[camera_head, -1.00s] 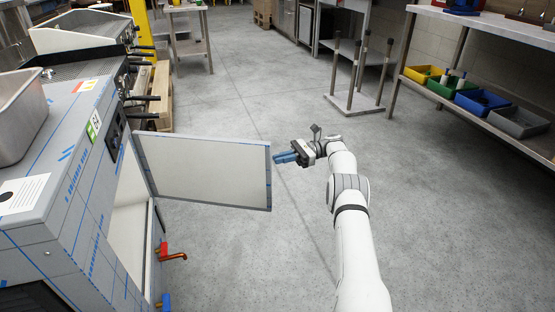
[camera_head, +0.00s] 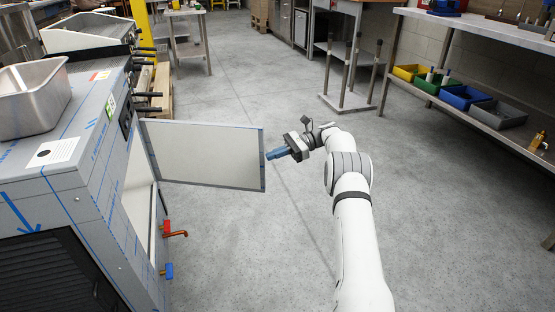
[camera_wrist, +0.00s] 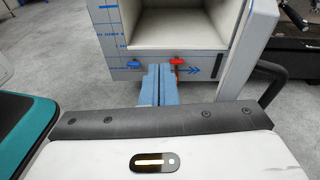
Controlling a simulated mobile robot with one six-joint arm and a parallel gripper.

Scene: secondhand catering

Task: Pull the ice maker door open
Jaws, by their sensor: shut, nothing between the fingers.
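The ice maker (camera_head: 85,190) is a grey steel cabinet with blue tape lines at the left of the head view. Its door (camera_head: 205,156), a white panel with a dark edge, stands swung wide out from the cabinet, and the pale opening shows behind it. My gripper (camera_head: 270,155) has blue fingers, shut and empty, close to the free edge of the door; I cannot tell whether they touch it. In the wrist view the shut fingers (camera_wrist: 160,85) point at the open white interior (camera_wrist: 180,28) of the ice maker, with the door's edge to their right.
A red tap (camera_head: 175,232) and a blue tap (camera_head: 167,270) stick out from the cabinet below the opening. A steel pan (camera_head: 35,98) sits on top. A shelf of coloured bins (camera_head: 462,97) stands at the right. The middle floor is clear.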

